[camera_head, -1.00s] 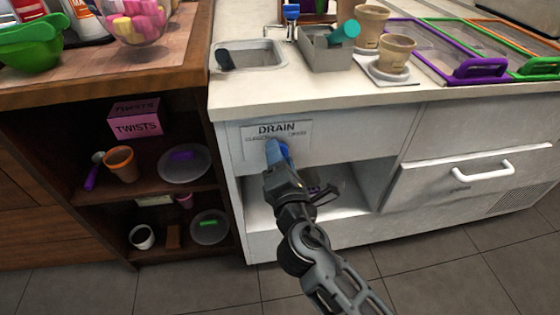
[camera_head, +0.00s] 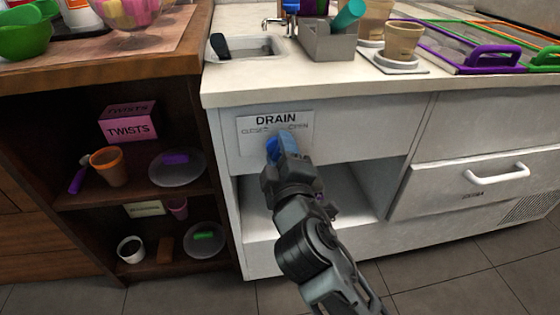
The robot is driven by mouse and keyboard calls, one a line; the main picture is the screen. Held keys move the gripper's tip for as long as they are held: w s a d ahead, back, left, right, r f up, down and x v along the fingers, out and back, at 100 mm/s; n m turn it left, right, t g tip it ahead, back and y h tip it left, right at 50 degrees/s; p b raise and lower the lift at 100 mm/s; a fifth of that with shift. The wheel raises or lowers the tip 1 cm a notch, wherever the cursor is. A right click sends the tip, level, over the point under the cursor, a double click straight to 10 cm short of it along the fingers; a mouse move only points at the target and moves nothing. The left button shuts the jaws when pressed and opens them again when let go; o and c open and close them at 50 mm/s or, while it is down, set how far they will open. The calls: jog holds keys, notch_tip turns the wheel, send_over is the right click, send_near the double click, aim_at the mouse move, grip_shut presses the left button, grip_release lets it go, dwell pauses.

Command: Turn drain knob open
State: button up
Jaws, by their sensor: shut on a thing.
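The drain knob (camera_head: 275,146) is blue and sits on the front of the white counter, under a plate marked DRAIN (camera_head: 276,121). The plate reads CLOSED on the left and OPEN on the right. My gripper (camera_head: 281,150) reaches up from below and is shut on the knob. The gripper and wrist hide the knob's lower part. Which way the knob points is hard to tell. The sink (camera_head: 246,49) is in the countertop above the knob.
An open white shelf (camera_head: 350,190) lies behind and below my arm. A white drawer (camera_head: 470,185) with a handle is at the right. A dark wooden shelf unit (camera_head: 130,195) with cups and plates stands at the left. Cups and a grey bin (camera_head: 328,45) are on the counter.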

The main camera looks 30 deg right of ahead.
jog(key=shift+d+f+m+b, duration=0.15)
jog(key=shift+m+b, duration=0.6)
jog(key=shift+m, duration=0.35)
jog(key=shift+d+f+m+b, duration=0.15)
jog(key=shift+m+b, duration=0.55)
jog(key=shift+m, duration=0.4)
jog(key=o, duration=0.8)
jog(key=shift+o, duration=1.2)
jog(key=shift+a+r, duration=0.1)
jog(key=shift+r, duration=0.05)
jog(key=v, duration=0.8)
